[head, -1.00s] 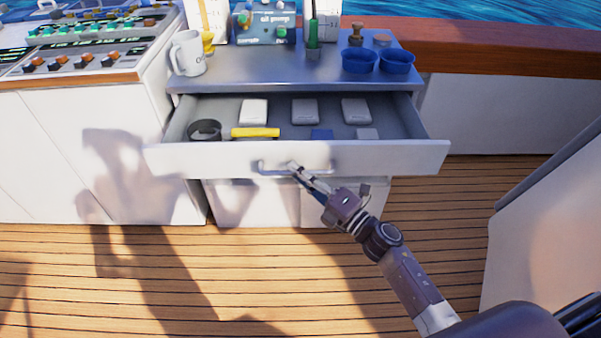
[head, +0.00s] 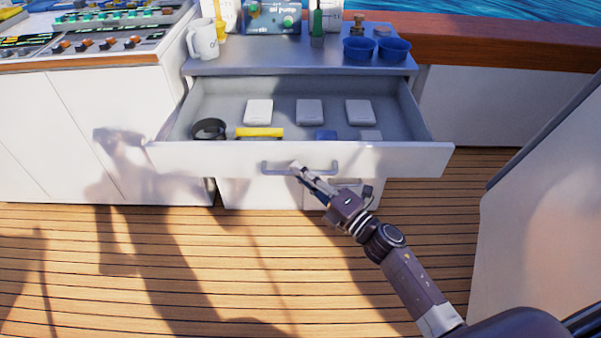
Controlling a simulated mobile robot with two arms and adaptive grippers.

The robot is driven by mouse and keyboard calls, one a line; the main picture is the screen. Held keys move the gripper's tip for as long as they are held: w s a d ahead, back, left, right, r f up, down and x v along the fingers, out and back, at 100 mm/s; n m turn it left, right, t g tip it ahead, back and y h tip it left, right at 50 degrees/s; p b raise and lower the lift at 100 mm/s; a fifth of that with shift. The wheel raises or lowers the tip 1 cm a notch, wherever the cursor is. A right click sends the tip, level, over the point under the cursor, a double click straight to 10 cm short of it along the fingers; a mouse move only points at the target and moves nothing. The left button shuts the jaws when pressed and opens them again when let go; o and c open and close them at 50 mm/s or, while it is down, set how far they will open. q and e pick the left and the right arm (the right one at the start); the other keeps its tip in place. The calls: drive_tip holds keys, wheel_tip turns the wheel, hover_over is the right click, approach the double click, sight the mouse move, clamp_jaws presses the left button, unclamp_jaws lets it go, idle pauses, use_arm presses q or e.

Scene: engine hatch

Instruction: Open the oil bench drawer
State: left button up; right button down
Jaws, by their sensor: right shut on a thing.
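The drawer (head: 400,160) of the oil bench (head: 300,66) is pulled well out, and its inside shows. Its bar handle (head: 322,169) is on the middle of the front panel. My right gripper (head: 296,169) is at the left part of this handle, shut on it, with the arm coming from the lower right. My left gripper is not in view.
On the bench top stand a white mug (head: 203,40), two blue bowls (head: 394,49) and an oil pump box (head: 273,16). White cabinets (head: 90,120) are at the left. A pale panel (head: 545,190) stands at the right. The plank floor in front is clear.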

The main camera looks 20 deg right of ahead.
drive_tip(key=c, duration=2)
unclamp_jaws()
drive_tip(key=shift+d, duration=0.1)
drive_tip(key=shift+s+f, duration=0.1)
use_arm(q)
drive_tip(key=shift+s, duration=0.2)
use_arm(e)
drive_tip(key=v, duration=1.1)
drive_tip(key=shift+s+d, duration=0.25)
drive_tip(key=shift+s, duration=0.05)
